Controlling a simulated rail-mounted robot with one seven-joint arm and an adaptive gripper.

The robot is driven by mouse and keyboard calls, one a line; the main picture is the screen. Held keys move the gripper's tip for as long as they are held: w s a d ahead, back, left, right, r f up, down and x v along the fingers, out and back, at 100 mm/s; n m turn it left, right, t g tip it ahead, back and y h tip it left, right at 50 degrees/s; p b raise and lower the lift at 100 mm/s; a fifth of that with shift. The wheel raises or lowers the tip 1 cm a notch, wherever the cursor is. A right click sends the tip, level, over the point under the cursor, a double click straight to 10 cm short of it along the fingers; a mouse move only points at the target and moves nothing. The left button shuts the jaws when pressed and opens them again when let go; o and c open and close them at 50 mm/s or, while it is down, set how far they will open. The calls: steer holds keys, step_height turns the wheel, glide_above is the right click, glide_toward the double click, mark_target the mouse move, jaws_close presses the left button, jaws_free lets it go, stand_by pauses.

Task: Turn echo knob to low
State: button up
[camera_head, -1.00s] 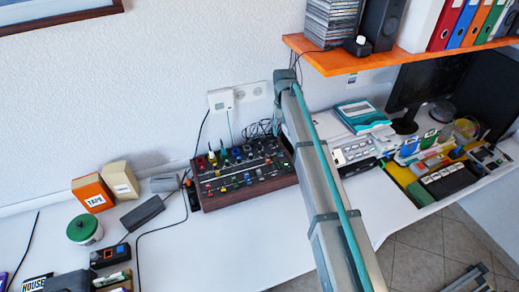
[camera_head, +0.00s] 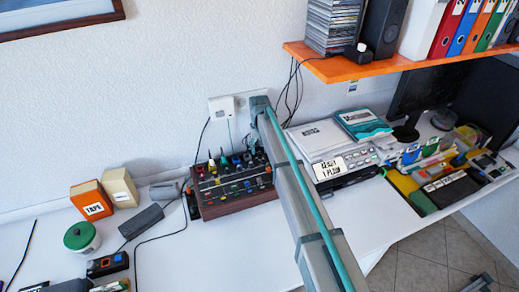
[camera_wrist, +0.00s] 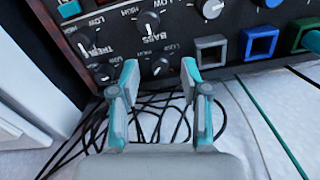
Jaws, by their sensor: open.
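The mixer (camera_head: 236,206), with brown wooden sides and coloured knobs and sliders, stands against the wall in the head view. My arm covers its right part there, and my gripper cannot be made out. In the wrist view, my gripper (camera_wrist: 160,78) is open at the edge of the dark panel (camera_wrist: 186,40), its fingers apart. A small dark knob (camera_wrist: 160,66) with a white pointer shows between the fingertips; contact cannot be told. Other knobs (camera_wrist: 147,22) sit above, with "LOW", "HIGH" and "BASS" labels upside down. No "echo" label is readable, so I cannot tell which knob it is.
Black cables (camera_wrist: 150,125) lie behind the panel under my fingers. A white socket box (camera_head: 221,107) is on the wall. An orange shelf (camera_head: 400,66) overhangs at the right. A printer-like device (camera_head: 340,165) stands right of my arm. Free white table lies in front (camera_head: 215,255).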

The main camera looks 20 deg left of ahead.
steer(key=shift+f, duration=0.8)
jaws_close()
steer(key=n+b, duration=0.1)
steer(key=n, duration=0.2)
steer(key=shift+n, duration=0.3)
steer(key=shift+n+b, duration=0.7)
steer(key=shift+n, duration=1.2)
